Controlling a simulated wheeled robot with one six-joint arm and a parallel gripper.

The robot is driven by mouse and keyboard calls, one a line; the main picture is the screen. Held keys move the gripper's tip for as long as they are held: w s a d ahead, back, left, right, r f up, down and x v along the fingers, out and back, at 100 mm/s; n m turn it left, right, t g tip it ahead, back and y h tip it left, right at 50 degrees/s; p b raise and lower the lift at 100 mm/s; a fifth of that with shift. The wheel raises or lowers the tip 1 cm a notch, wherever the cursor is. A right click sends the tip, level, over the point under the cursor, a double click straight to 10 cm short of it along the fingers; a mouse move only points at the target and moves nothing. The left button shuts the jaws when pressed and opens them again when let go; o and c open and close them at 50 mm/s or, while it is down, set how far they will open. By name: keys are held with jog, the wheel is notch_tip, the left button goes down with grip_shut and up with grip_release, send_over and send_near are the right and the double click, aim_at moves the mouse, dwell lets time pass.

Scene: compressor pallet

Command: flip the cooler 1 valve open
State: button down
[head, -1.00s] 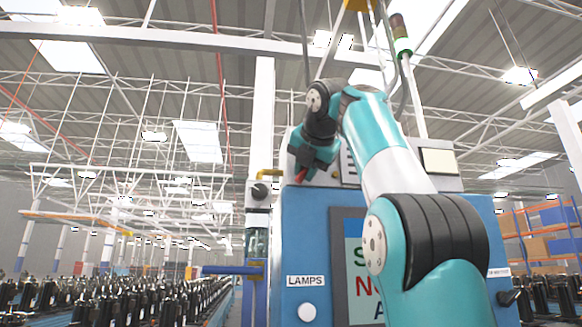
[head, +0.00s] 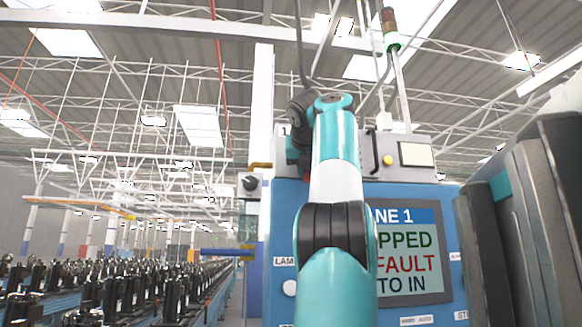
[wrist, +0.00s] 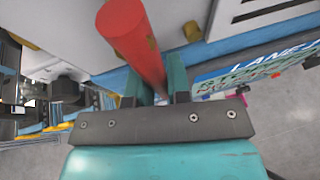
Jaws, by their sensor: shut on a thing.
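In the wrist view my gripper (wrist: 157,78) is shut on a red round handle (wrist: 133,35). The handle's near end lies between the two teal fingers, and its far end points up and left in the picture. No label for cooler 1 can be read on it, and where it joins a valve is not clear. In the head view my gripper (head: 293,153) is small and partly hidden behind my own arm, at the upper left of the blue machine cabinet (head: 278,222).
The cabinet has a screen (head: 410,262) showing red and green text, and a grey top box with a yellow button (head: 387,160). A blue pipe (head: 226,252) juts out to the left. Rows of dark parts (head: 130,285) stand at left. A signal tower (head: 390,30) rises above.

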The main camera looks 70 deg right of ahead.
jog(key=shift+a+r, duration=0.15)
jog(key=shift+r, duration=0.1)
jog(key=c, duration=1.1)
grip_release()
jog(key=shift+f, duration=0.15)
